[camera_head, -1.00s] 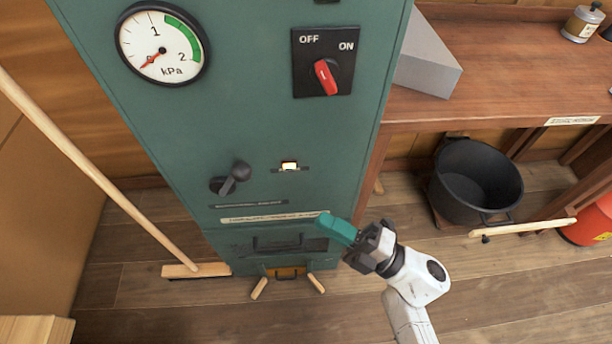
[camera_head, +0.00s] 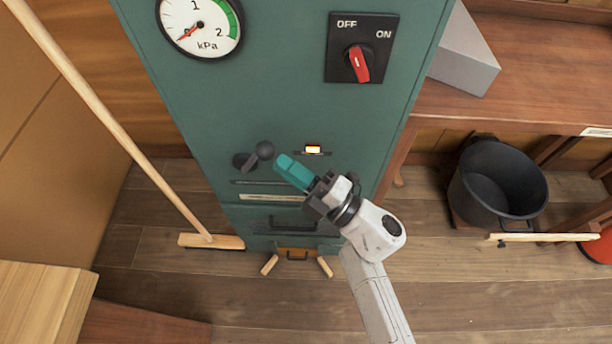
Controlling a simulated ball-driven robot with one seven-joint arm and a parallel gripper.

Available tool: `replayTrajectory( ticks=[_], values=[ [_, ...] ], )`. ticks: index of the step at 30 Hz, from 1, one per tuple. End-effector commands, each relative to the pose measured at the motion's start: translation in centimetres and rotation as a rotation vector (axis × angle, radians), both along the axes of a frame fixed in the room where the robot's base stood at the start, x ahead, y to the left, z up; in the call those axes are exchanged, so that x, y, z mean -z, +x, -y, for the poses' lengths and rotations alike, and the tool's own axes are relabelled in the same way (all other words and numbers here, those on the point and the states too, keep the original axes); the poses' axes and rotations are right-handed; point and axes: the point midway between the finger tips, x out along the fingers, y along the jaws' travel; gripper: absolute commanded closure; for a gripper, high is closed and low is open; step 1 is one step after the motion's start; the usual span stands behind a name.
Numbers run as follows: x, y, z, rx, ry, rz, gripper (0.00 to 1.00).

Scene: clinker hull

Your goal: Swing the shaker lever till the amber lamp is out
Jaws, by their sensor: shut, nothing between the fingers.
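The shaker lever (camera_head: 257,155) is a dark lever with a round knob on the front of the green cabinet (camera_head: 290,110). My gripper (camera_head: 283,163), with teal fingers, is shut and empty. Its tips are just right of the lever's knob, with a small gap in the picture. I cannot tell how far the tips are from the panel.
A red rotary switch (camera_head: 358,64) and a kPa gauge (camera_head: 200,25) reading near zero are higher on the cabinet. A broom (camera_head: 120,135) leans at the left. A black bucket (camera_head: 498,180) stands under the wooden bench (camera_head: 530,85) at the right.

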Motion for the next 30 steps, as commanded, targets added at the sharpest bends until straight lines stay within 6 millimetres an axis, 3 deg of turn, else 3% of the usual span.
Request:
replayTrajectory(
  ticks=[17, 30],
  values=[
    [-0.4, 0.2, -0.4, 0.001, -0.011, -0.001, 1.0],
    [-3.0, 0.3, -2.2, 0.001, -0.184, -0.007, 1.0]
  ],
)
